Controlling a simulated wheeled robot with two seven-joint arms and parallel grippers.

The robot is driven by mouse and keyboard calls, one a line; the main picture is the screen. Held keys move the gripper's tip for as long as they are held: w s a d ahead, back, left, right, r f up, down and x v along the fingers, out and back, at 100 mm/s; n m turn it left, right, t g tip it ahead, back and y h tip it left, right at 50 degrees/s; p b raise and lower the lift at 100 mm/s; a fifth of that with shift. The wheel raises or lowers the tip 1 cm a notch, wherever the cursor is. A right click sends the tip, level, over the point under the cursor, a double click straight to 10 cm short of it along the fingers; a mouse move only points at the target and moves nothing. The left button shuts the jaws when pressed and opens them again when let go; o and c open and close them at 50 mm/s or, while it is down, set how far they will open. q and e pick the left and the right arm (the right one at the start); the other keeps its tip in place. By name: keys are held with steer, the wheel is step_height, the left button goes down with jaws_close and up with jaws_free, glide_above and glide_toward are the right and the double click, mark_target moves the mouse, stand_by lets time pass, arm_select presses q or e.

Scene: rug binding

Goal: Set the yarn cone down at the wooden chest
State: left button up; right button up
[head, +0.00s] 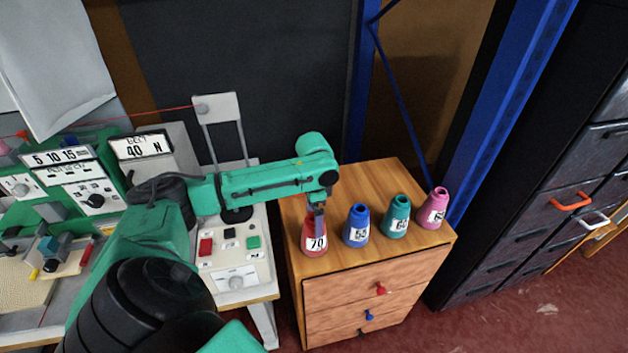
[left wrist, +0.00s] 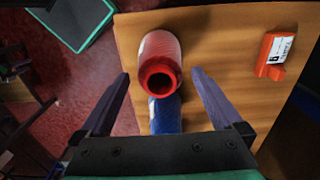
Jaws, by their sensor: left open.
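The red yarn cone (head: 314,237), labelled 70, stands upright on the top of the wooden chest (head: 350,268), near its front left corner. My left gripper (head: 317,214) is over it, pointing down. In the left wrist view the two fingers (left wrist: 160,92) are apart, with the red cone (left wrist: 159,55) in the gap between them and clear space on both sides. The cone's dark top hole faces the camera. My right gripper is not in view.
A blue cone (head: 357,226), a green cone (head: 396,217) and a pink cone (head: 433,209) stand in a row to the right on the chest. An orange labelled block (left wrist: 277,56) lies on the wood in the wrist view. A control panel (head: 234,258) adjoins the chest at left.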

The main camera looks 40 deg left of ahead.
arm_select(q)
step_height(320, 180, up, 8)
steer(key=shift+r+b, duration=0.25)
steer(key=shift+b, duration=0.2)
